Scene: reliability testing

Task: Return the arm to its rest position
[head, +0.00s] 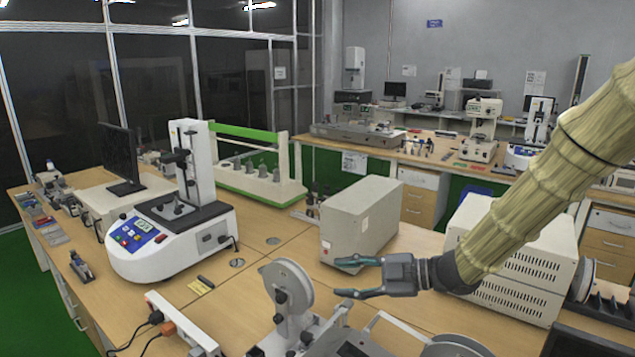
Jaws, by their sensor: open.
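My gripper (358,277) is in the lower middle of the head view, above the wooden bench. Its two dark fingers with greenish tips point left and stand apart, with nothing between them. My arm, in a ribbed yellowish sleeve, comes down from the upper right edge to the gripper. The upper finger overlaps the lower front of a grey box (345,238) in the picture. I cannot tell whether they touch.
Near the gripper are a metal device with a round wheel (289,290) and a white vented cabinet (514,285) behind my arm. A white tester (165,240) stands left. A power strip (181,322) lies in front. Bare bench (222,283) shows left of the wheel.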

